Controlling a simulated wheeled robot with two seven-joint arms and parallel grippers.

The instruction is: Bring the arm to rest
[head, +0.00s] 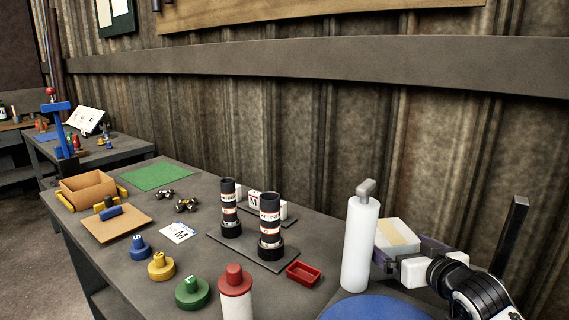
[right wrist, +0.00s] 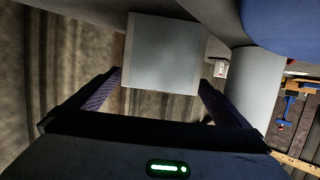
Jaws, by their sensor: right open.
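My right arm (head: 470,290) comes in from the lower right of the head view. My right gripper (head: 408,254) is open beside a white box with a tan band (head: 397,236), behind the tall white bottle. In the right wrist view the pale box (right wrist: 163,52) lies at and beyond the fingertips of the gripper (right wrist: 161,80). Its sides are very close to both fingers; I cannot tell whether they touch. What supports the box is hidden. My left gripper is not in view.
The white bottle (head: 361,243) stands close to my gripper, by a blue round surface (head: 375,308). Two black cylinders (head: 229,208) (head: 270,228), a red tray (head: 303,272) and several coloured knobbed pieces (head: 192,292) are on the grey bench. A corrugated wall (head: 320,140) runs behind.

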